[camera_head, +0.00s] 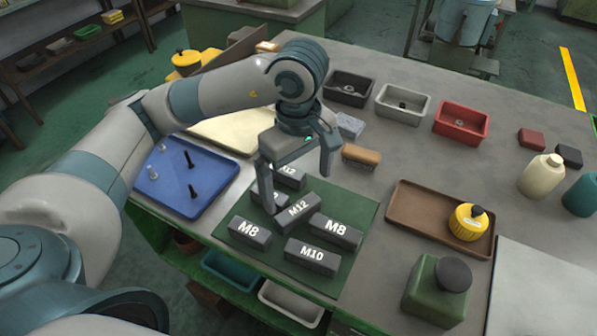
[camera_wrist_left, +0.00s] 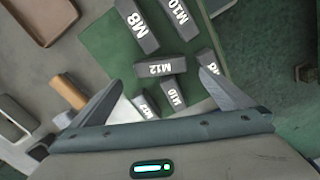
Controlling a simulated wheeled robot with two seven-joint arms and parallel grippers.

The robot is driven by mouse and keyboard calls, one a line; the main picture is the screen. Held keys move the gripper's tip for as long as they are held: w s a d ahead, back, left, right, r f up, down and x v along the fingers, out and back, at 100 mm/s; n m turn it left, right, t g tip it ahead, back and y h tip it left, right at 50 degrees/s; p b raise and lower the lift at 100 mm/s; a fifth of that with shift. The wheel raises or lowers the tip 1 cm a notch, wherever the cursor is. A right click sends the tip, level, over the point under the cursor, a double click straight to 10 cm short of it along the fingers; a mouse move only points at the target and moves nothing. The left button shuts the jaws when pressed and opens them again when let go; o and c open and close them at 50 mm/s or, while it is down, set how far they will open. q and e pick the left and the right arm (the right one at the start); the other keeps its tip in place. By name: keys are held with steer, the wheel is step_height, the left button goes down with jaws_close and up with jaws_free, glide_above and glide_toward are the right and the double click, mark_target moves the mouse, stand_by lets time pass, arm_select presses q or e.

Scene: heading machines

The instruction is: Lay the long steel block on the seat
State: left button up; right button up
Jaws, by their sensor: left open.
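Several dark grey blocks with white labels lie on a green mat (camera_head: 340,278). They include an M12 block (camera_head: 297,210), an M10 block (camera_head: 311,256), a left M8 block (camera_head: 249,233) and a right M8 block (camera_head: 335,231). Another block (camera_head: 289,178) shows behind my left gripper (camera_head: 297,188), and one more is partly hidden by its finger. My left gripper is open and empty above the blocks. In the left wrist view, the middle M12 block (camera_wrist_left: 160,70) is just beyond the gap between the fingertips. I cannot tell which block is the long one, or which thing is the seat.
A blue tray (camera_head: 215,163) with bolts is left of the mat. A brown tray (camera_head: 405,214) with a yellow container (camera_head: 468,222) and a green canister (camera_head: 436,290) are right. Black, grey and red bins (camera_head: 462,122) stand behind. A wood-backed brush (camera_head: 361,155) lies near the gripper.

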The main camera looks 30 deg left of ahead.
arm_select(q)
steer(key=shift+r+b, duration=0.3)
steer(key=shift+r, duration=1.2)
arm_select(e)
steer(key=shift+d+f, duration=0.1)
steer(key=shift+f, duration=0.35)
